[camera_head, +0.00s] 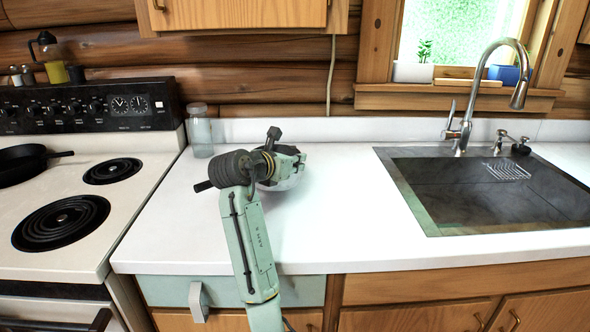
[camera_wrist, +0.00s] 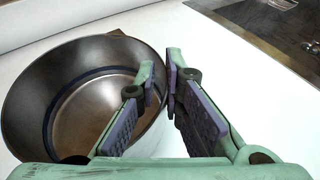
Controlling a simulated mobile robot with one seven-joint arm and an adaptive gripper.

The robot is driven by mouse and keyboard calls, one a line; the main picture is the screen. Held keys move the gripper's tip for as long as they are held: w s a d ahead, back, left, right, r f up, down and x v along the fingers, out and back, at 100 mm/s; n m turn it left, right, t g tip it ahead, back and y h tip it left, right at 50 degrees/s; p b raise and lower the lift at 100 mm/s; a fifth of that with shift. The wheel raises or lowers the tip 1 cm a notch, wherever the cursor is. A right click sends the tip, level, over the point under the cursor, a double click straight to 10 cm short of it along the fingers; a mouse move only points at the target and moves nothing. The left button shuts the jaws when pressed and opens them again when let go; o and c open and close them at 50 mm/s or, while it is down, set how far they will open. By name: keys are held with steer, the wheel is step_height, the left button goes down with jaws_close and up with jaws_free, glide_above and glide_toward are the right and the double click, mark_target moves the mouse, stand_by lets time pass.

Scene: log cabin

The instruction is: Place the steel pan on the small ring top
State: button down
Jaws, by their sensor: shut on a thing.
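The steel pan (camera_head: 287,184) is on the white counter, mostly hidden behind my arm in the head view. In the wrist view its round steel bowl (camera_wrist: 62,88) fills the left side. My gripper (camera_wrist: 160,78) is shut on the pan's near right wall, one finger inside the bowl and one outside. A dark bar, perhaps the pan's handle (camera_head: 203,186), sticks out left of my wrist. The small ring (camera_head: 112,171) is the bare black coil at the back right of the stove, left of the counter.
A larger bare coil (camera_head: 60,223) lies at the stove's front. A black skillet (camera_head: 20,165) sits at the back left. A glass jar (camera_head: 201,132) stands on the counter by the stove. The sink (camera_head: 490,190) is to the right. The counter between is clear.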

mark_target(295, 186)
steer(key=shift+f+p, duration=0.55)
steer(key=shift+f, duration=1.15)
steer(key=shift+f, duration=0.15)
steer(key=c, duration=1.7)
jaws_free()
steer(key=b+v, duration=0.3)
steer(key=v, duration=0.9)
